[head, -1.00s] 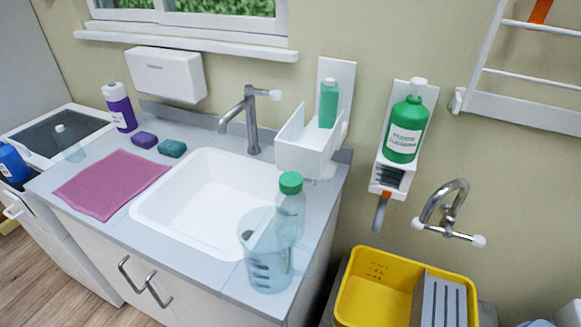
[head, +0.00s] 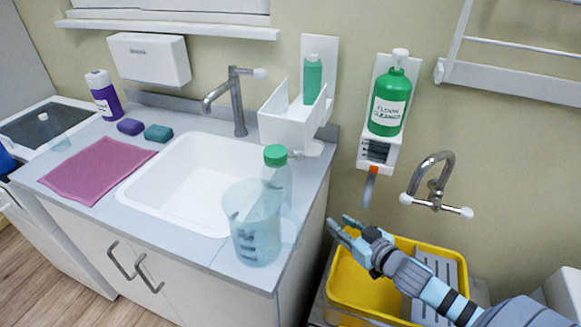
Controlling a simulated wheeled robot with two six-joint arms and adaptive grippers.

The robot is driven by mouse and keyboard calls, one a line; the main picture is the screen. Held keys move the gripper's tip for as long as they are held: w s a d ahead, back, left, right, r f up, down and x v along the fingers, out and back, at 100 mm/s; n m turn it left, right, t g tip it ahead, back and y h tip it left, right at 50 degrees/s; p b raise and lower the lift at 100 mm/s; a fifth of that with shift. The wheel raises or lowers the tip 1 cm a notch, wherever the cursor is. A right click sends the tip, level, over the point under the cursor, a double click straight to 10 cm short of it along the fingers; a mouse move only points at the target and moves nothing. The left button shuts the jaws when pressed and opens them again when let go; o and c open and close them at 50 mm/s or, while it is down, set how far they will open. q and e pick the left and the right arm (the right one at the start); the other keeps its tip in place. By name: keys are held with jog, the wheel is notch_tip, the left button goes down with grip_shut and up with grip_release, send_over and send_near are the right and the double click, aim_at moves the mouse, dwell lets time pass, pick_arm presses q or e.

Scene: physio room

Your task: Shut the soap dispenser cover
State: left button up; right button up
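The soap dispenser is on the wall right of the sink tap, with a white back plate (head: 320,50) and a green bottle (head: 312,80) standing inside. Its white cover (head: 284,128) is open, tilted forward and down away from the back plate, so the bottle is exposed. My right gripper (head: 339,224) is lower right of the cover, in front of the yellow tub, well apart from the dispenser. Its fingers are spread and hold nothing. My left gripper is not in view.
A clear jug (head: 256,235) and a green-capped bottle (head: 277,175) stand on the counter below the dispenser. A floor cleaner bottle (head: 388,103) hangs on the wall to the right, above a wall tap (head: 436,190) and yellow tub (head: 352,285).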

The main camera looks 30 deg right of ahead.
jog(key=w+d+r+n+t+y, duration=0.1)
jog(key=w+r+n+t+y, duration=0.2)
jog(key=r+y, duration=0.5)
jog(key=n+g+y, duration=0.3)
jog(key=g, duration=0.1)
send_near(300, 159)
jog(key=shift+y, duration=0.3)
jog(key=x, duration=0.4)
jog(key=b+x, duration=0.1)
jog(key=x, duration=0.3)
jog(key=f+b+x, duration=0.1)
jog(key=x, duration=0.4)
jog(key=shift+w+d, duration=0.25)
jog(key=shift+d, duration=0.05)
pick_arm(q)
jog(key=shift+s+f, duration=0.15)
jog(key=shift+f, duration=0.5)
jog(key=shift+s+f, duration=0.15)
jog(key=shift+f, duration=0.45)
pick_arm(e)
grip_shut()
